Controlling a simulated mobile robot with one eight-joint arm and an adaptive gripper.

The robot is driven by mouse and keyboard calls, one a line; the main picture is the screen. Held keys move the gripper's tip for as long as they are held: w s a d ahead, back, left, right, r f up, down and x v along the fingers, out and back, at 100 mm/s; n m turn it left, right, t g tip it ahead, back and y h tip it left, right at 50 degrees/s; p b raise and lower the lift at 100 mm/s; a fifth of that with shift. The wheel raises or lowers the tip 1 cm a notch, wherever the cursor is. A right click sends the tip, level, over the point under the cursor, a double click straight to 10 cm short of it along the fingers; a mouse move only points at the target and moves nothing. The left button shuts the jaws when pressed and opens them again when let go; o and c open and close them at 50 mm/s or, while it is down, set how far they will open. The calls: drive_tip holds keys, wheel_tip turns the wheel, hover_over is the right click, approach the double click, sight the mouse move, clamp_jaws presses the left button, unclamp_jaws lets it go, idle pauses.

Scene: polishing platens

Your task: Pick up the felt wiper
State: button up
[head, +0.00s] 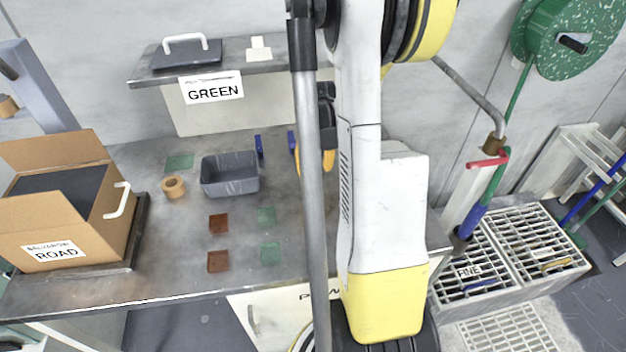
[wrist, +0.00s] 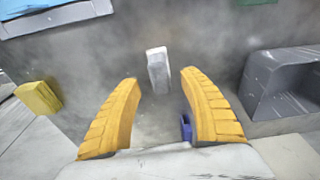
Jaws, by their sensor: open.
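In the wrist view, a small upright-looking block (wrist: 158,72), pale on top and grey below, lies on the grey metal table ahead of my fingertips, in line with the gap between them. It looks like the felt wiper, though its felt is not clear. My gripper (wrist: 158,80) is open, its two yellow ribbed fingers apart with nothing held. The block stands clear of both fingers. In the head view, my gripper (head: 316,160) shows partly behind my arm, low over the table (head: 140,275); the block is hidden there.
A grey bin (head: 230,176) stands left of my gripper in the head view; it also shows in the wrist view (wrist: 285,85). A small blue piece (wrist: 186,128) is near the right finger. A yellow block (wrist: 38,97) lies leftward. A cardboard box (head: 75,205) stands farther left.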

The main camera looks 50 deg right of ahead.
sight(314, 171)
drive_tip(key=f, duration=0.2)
drive_tip(key=f+b, duration=0.1)
drive_tip(key=f, duration=0.1)
drive_tip(key=shift+w+d+f+b, duration=0.15)
drive_tip(key=shift+w+b, duration=0.05)
drive_tip(key=shift+b, duration=0.1)
drive_tip(key=shift+c, duration=0.8)
clamp_jaws()
drive_tip(key=shift+r, duration=0.2)
wheel_tip(314, 171, up, 4)
drive_tip(key=shift+r+p, duration=0.1)
drive_tip(key=shift+p, duration=1)
drive_tip(key=s+d+r+p, duration=0.3)
drive_tip(key=s+r, duration=0.3)
drive_tip(key=s, duration=0.5)
drive_tip(key=shift+s+r, duration=0.15)
drive_tip(key=shift+r, duration=0.2)
